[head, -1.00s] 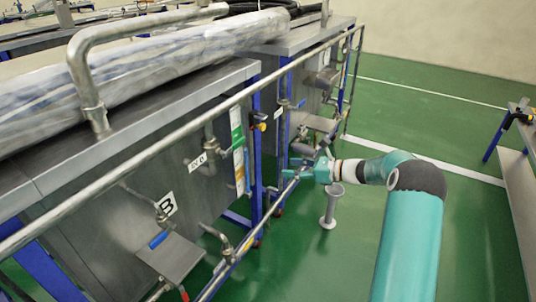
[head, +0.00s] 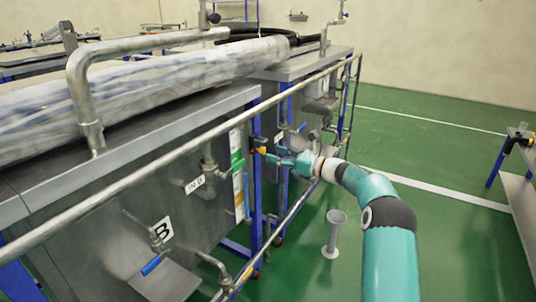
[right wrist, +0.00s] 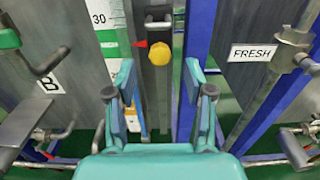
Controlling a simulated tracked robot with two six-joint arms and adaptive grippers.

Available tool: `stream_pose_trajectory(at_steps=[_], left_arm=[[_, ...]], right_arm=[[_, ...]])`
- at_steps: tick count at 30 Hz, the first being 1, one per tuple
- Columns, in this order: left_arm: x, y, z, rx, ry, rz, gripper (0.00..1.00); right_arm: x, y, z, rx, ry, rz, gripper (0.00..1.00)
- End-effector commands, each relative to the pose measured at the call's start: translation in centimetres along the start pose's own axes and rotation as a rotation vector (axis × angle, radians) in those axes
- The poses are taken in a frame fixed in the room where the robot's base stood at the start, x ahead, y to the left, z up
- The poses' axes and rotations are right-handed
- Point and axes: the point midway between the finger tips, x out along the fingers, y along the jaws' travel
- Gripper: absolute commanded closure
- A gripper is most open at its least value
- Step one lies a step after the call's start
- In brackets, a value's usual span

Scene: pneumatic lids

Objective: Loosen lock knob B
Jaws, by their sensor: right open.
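A yellow knob (right wrist: 159,53) sits on a dark upright strip, straight ahead between my right gripper's fingers in the right wrist view. A small red pointer is at its left. My left gripper is out of view.
The plate B (head: 162,229) is on the near tank. A green-white scale (right wrist: 108,30) stands left of the knob, a FRESH plate (right wrist: 253,53) to its right. A long metal rail (head: 190,137) runs along the tanks.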

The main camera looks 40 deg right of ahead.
Motion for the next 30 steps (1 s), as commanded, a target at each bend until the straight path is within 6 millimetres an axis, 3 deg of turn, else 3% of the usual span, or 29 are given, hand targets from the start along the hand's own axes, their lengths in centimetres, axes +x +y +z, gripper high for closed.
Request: stream_pose_trajectory(at_steps=[3, 7, 19, 28, 30], left_arm=[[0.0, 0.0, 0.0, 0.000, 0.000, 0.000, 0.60], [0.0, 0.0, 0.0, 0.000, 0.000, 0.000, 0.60], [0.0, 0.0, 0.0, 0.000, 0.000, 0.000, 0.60], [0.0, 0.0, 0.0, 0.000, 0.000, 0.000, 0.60], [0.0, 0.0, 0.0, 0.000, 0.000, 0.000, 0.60]], right_arm=[[1.9, 0.1, 0.0, -0.001, -0.001, 0.002, 0.47], [3.1, 0.0, 0.0, 0.000, -0.001, 0.001, 0.47], [3.6, 0.0, 0.0, 0.000, 0.000, -0.001, 0.49], [3.5, 0.0, 0.0, 0.000, 0.000, -0.001, 0.99], [3.5, 0.0, 0.0, 0.000, 0.000, -0.001, 1.00]])
